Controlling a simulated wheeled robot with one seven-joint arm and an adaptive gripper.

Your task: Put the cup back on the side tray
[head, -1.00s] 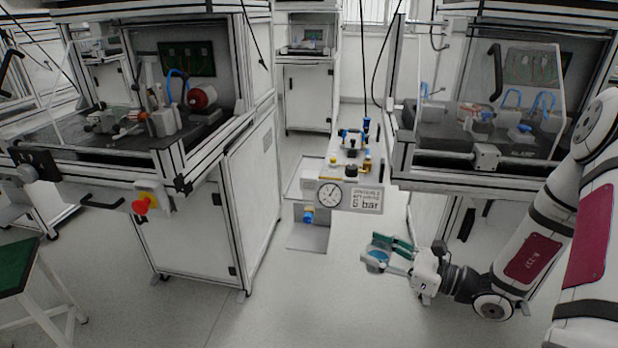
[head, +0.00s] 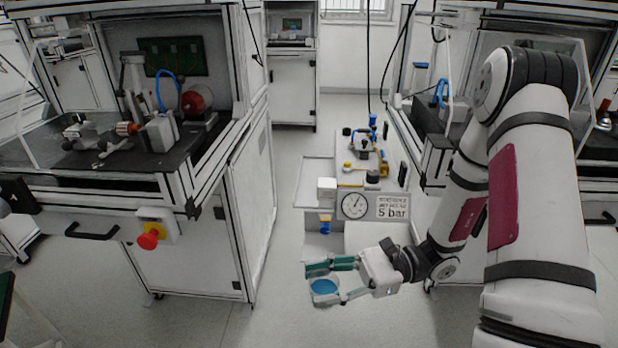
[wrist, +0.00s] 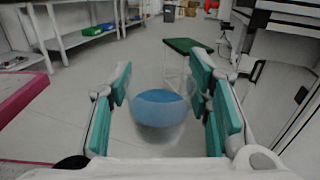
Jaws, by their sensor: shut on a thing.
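The cup (head: 324,287) is clear, with blue contents, and hangs in the air in front of the test unit in the head view. My gripper (head: 328,277), with green finger pads, is shut on the cup and holds it from the right. In the wrist view the cup (wrist: 160,110) sits between the two pads of my gripper (wrist: 165,105) and looks about upright. A pale side tray (head: 317,171) appears to project from the left of the gauge unit, behind and above the cup in the picture. A small white block (head: 326,187) stands close to its front.
The gauge unit (head: 372,206) has knobs and fittings on top. Enclosed workstations stand left and right, the left one with a red emergency button (head: 149,238). Floor (head: 225,325) is free before the unit. The wrist view shows a green-topped table (wrist: 187,46).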

